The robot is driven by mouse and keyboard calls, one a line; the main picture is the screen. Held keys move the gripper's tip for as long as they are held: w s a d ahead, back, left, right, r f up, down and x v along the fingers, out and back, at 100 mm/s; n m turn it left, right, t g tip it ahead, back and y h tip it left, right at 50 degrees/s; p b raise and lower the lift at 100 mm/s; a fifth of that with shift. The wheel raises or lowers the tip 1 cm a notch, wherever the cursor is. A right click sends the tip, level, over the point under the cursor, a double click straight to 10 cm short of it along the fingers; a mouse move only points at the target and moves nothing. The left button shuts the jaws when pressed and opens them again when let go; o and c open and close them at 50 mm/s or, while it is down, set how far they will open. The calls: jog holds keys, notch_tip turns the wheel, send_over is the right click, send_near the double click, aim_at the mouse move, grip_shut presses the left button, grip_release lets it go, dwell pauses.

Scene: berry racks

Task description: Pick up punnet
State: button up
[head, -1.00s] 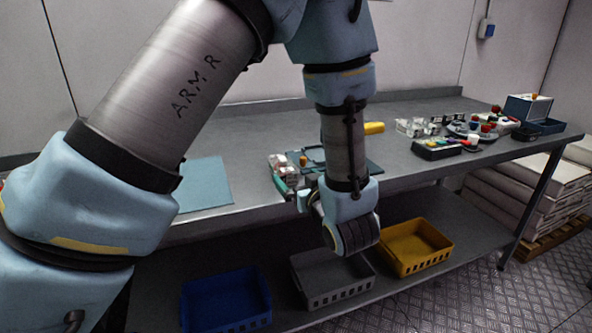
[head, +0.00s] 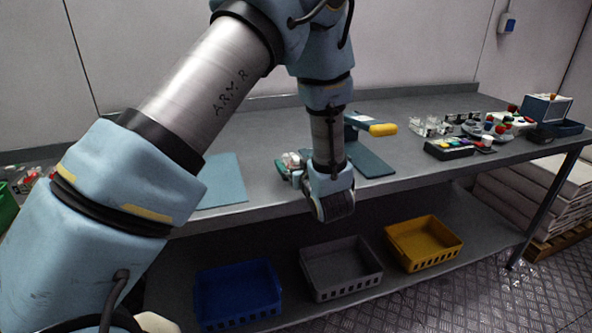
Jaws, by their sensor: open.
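Small clear containers that look like punnets (head: 432,126) stand on the bench, right of centre towards the back. Another pale, clear item (head: 291,161), with a green edge beside it, sits near the bench's front edge, just left of my wrist. It is partly covered, and I cannot tell whether it is a punnet. My arm reaches over the bench and its wrist hangs down by the front edge. The fingers of my gripper do not show behind the wrist, and nothing held can be seen.
Blue (head: 238,293), grey (head: 341,268) and yellow (head: 424,243) crates sit on the lower shelf. A light blue mat (head: 222,182) and a dark mat (head: 372,162) lie on the bench (head: 270,125). A yellow-ended object (head: 382,130) lies behind. The right end is cluttered.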

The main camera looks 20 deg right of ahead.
jog(key=c, duration=1.3)
jog(key=shift+c, duration=0.5)
jog(key=shift+r, duration=0.1)
